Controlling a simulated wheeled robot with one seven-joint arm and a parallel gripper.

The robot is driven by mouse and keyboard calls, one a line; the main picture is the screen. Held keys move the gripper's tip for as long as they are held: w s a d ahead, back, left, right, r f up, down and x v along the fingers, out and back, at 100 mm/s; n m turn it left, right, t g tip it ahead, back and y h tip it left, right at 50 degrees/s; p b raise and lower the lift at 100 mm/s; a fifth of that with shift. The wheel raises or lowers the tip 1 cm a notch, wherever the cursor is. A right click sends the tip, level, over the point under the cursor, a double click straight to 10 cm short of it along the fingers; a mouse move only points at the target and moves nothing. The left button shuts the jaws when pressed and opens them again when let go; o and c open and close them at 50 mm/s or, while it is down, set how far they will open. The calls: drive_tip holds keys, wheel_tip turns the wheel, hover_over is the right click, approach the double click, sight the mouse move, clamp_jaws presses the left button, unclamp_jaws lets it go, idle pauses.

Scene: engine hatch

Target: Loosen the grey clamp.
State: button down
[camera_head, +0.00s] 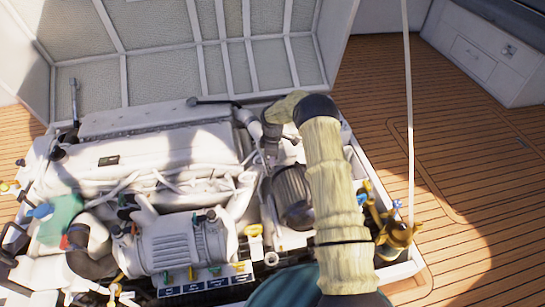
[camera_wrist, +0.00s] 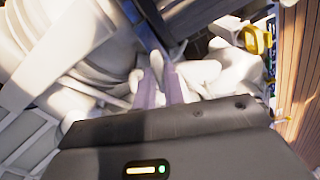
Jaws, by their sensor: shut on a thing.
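My gripper (camera_wrist: 160,82) reaches down among the white engine parts. Its two purplish fingers are close together, shut on a small pale piece between their tips, which looks like part of the grey clamp. The fingers and nearby parts hide most of the clamp, so its full shape and how tight it is cannot be told. In the head view my arm bends over the engine (camera_head: 150,155), and its end goes down right of the engine's middle. The fingertips are hidden there.
A dark ribbed cylinder (camera_head: 293,197) stands close to my arm. A yellow part (camera_wrist: 256,38) shows at the wrist view's upper right. The raised hatch lid (camera_head: 190,50) stands behind the engine. Brass valves (camera_head: 395,235) stand at the right edge. Wooden deck (camera_head: 450,170) is clear beyond.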

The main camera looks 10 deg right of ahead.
drive_tip(key=shift+n, duration=0.5)
drive_tip(key=c, duration=1.5)
unclamp_jaws()
wheel_tip(320, 180, up, 17)
drive_tip(key=shift+r+p, duration=0.2)
drive_tip(key=shift+p, duration=0.85)
drive_tip(key=shift+a+r, duration=0.1)
